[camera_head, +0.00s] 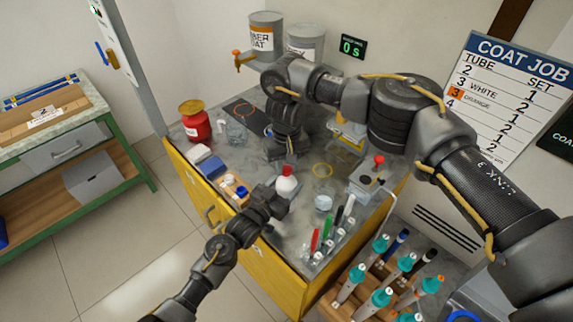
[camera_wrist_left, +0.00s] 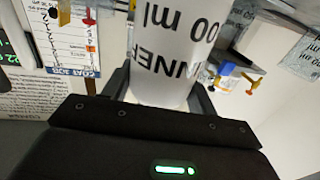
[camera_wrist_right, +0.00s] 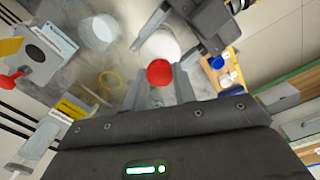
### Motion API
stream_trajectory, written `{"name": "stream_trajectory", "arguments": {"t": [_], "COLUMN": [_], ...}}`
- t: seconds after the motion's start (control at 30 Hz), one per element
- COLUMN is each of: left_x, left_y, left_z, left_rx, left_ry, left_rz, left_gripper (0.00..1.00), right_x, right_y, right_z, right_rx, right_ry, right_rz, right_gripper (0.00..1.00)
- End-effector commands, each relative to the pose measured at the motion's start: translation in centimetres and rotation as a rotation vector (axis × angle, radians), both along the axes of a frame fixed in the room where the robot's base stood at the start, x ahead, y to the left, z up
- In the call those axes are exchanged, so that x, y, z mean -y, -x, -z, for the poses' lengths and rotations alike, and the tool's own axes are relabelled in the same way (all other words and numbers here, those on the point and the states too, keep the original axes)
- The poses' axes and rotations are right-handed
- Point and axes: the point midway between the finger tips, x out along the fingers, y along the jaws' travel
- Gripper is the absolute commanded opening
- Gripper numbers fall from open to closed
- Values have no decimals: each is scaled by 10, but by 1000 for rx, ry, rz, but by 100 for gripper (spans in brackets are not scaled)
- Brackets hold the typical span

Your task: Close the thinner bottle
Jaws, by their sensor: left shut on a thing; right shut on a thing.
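The thinner bottle (camera_head: 287,187) is white and upright over the worktop, with a red cap (camera_head: 287,170) at its top. In the left wrist view the bottle (camera_wrist_left: 168,60) shows part of its printed label, upside down. My left gripper (camera_head: 280,200) is shut on the bottle's body. My right gripper (camera_head: 283,158) reaches down from above, shut on the red cap. In the right wrist view the cap (camera_wrist_right: 159,72) is between the fingertips, in front of the white bottle (camera_wrist_right: 160,46). I cannot tell whether the cap is seated on the neck.
A red can (camera_head: 194,122) and a glass beaker (camera_head: 236,133) stand at the left back. A rack (camera_head: 345,308) with teal-topped tubes stands at the front right.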

Motion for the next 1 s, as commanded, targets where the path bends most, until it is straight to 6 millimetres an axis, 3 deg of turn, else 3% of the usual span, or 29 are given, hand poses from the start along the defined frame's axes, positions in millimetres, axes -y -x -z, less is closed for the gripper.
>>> {"name": "stream_trajectory", "arguments": {"t": [0.03,0.07,0.23,0.6,1.0], "left_x": [0,0,0,0,0], "left_y": [0,0,0,0,0], "left_z": [0,0,0,0,1], "left_rx": [-1,-1,-1,-1,-1], "left_ry": [-1,-1,-1,-1,-1], "left_rz": [1,1,1,0,0], "left_gripper": [0,0,0,0,0], "right_x": [0,0,0,0,0], "right_y": [0,0,0,-1,-1], "right_z": [0,0,0,-7,-82], "right_rx": [0,0,0,2,5], "right_ry": [0,0,0,-1,1], "right_rz": [-1,-1,-2,-5,-4], "right_gripper": [0,31,52,52,52]}}
